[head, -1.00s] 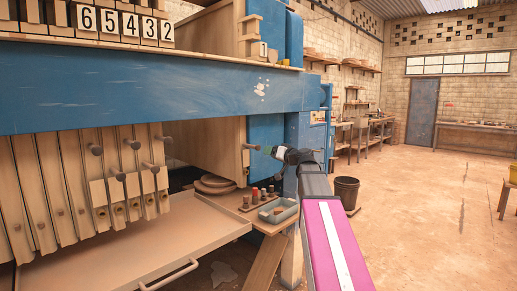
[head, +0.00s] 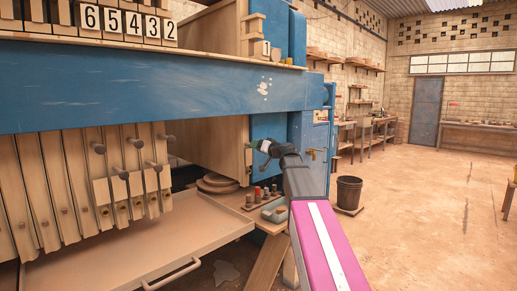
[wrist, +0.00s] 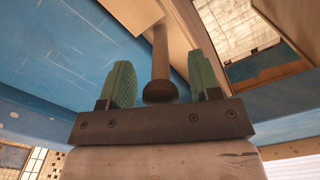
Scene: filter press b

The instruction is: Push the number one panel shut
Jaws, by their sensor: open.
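The number one panel (head: 212,150) is a wooden plate hanging at the right end of the press, below the blue beam and under the "1" tag (head: 266,48). A wide gap separates it from the panels on the left. A dark round-ended handle peg sticks out of its edge; it shows in the wrist view (wrist: 160,60). My gripper (head: 262,147) is at the panel's outer edge. In the wrist view its green fingers (wrist: 160,75) are open, one on each side of the peg, with space visible on both sides. The head view mostly hides the peg behind my gripper.
Several closed-up panels (head: 75,190) hang on the left above a drip tray (head: 120,255). A small shelf with bobbins and a grey box (head: 275,210) lies below my gripper. A blue end block (head: 268,130) stands behind. A black bucket (head: 348,193) stands on open floor at right.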

